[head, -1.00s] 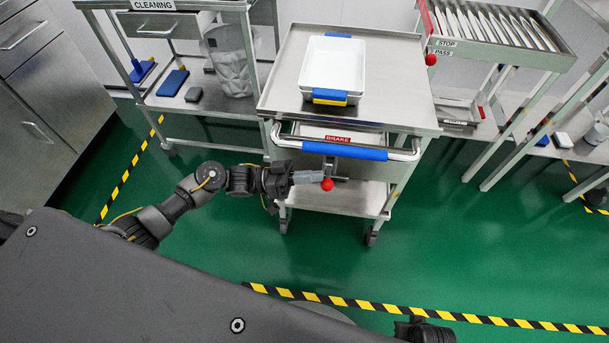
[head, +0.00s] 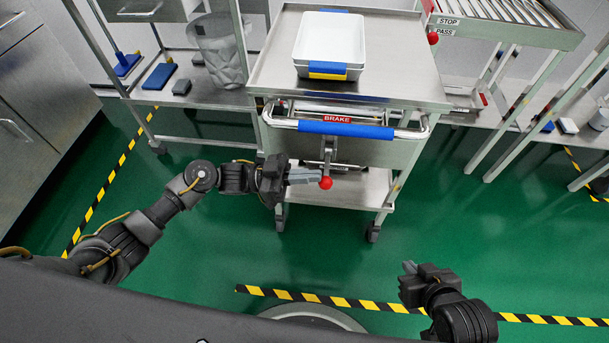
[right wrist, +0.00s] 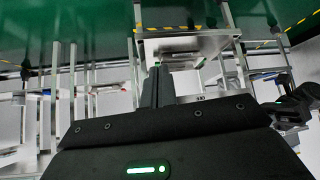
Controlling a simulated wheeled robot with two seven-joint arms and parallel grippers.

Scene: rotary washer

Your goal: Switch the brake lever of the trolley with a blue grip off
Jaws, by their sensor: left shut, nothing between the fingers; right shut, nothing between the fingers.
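The steel trolley (head: 270,75) stands ahead with a blue grip (head: 346,130) on its front handle bar. A red BRAKE label (head: 337,119) sits just above the grip. Below the handle is the brake lever (head: 328,157), with a red ball knob (head: 326,183) at its lower end. My left gripper (head: 312,176) is shut, its fingertips right by the left side of the red knob; I cannot tell whether they touch. My right gripper (head: 408,268) is shut and empty, low over the floor in front and to the right of the trolley. Its fingers also show in the right wrist view (right wrist: 157,85).
A white tray (head: 330,45) with blue and yellow ends stands on the trolley top. A cleaning rack (head: 200,98) is at left; a roller rack (head: 540,58) with another red knob (head: 433,38) is at right. Striped tape (head: 340,302) crosses the open green floor (head: 230,240).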

